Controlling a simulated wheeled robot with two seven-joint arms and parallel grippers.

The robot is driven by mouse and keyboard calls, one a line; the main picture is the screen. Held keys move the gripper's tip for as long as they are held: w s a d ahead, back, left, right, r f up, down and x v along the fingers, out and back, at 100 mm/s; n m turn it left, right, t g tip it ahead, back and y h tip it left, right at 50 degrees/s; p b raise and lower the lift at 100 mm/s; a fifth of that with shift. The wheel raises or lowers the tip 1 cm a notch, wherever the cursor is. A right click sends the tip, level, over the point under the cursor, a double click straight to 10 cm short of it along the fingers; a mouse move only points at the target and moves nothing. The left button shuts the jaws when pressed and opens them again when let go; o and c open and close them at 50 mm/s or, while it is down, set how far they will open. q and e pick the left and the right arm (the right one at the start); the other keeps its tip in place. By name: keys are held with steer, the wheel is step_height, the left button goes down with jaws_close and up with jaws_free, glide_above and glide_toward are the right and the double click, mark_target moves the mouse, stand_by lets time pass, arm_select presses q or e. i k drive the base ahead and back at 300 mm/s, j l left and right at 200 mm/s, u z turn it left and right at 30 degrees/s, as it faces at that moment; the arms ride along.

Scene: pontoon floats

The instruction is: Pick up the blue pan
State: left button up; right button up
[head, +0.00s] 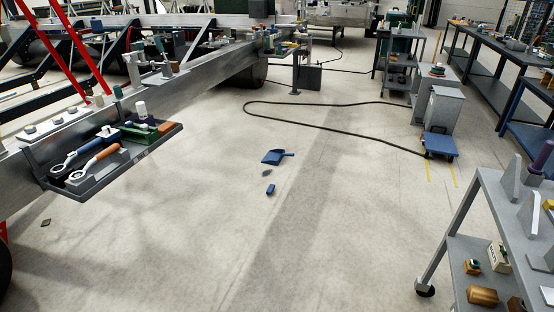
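A blue pan (273,157), looking like a dustpan with a short handle pointing right, lies on the concrete floor near the middle of the head view. A small dark oval thing (267,173) and a small blue block-like thing (270,189) lie on the floor just below it, apart from it. Neither of my grippers shows in this view. Nothing covers the pan.
A grey tray (84,190) with tools hangs on the metal beam at left. A grey wheeled cart (457,220) stands at lower right. A black cable (330,128) loops across the floor behind the pan. The floor around the pan is largely clear.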

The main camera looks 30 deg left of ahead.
mark_target(275, 157)
steer(key=i+j+u, duration=0.2)
steer(key=i, duration=0.3)
steer(key=i+j+u, duration=0.15)
steer(key=i, duration=2)
steer(key=i+l+u, duration=0.1)
steer(key=i+l, duration=0.15)
steer(key=i, duration=1.9)
